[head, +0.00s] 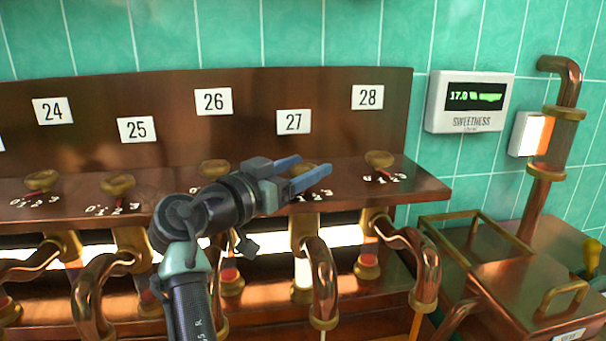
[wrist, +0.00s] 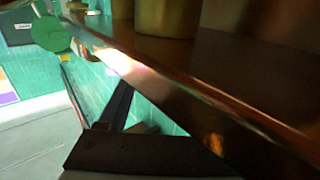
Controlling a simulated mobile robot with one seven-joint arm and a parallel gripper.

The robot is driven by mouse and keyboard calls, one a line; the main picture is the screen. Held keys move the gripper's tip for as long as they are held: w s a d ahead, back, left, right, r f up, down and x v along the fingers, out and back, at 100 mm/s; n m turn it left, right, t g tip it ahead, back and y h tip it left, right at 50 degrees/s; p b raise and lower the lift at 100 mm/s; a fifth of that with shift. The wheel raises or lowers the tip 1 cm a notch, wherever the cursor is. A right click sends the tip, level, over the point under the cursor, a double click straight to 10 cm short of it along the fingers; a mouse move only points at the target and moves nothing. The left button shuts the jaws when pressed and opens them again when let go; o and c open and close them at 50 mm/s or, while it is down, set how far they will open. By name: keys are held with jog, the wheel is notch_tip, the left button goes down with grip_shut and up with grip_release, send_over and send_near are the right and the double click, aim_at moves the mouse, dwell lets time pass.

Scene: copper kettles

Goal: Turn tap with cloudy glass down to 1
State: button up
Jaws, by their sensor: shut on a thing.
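Scale digits (head: 315,193) show in front of the knob, partly covered, and the knob's setting cannot be read. In the wrist view the fingertips and their hold are not clear.
Knobs for taps 26 (head: 214,168) and 28 (head: 379,159) stand close on either side. A sweetness display (head: 470,103) reading 17.0 hangs on the tiled wall. Copper pipework (head: 545,165) stands at the right. The ledge edge (wrist: 200,90) runs diagonally through the wrist view.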

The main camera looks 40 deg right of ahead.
aim_at(303, 167)
jog(key=shift+f, duration=0.1)
jog(key=o, duration=1.4)
jog(key=shift+c, duration=0.2)
notch_tip(303, 167, up, 10)
jog(key=shift+r+p, duration=0.1)
jog(key=shift+p, duration=0.4)
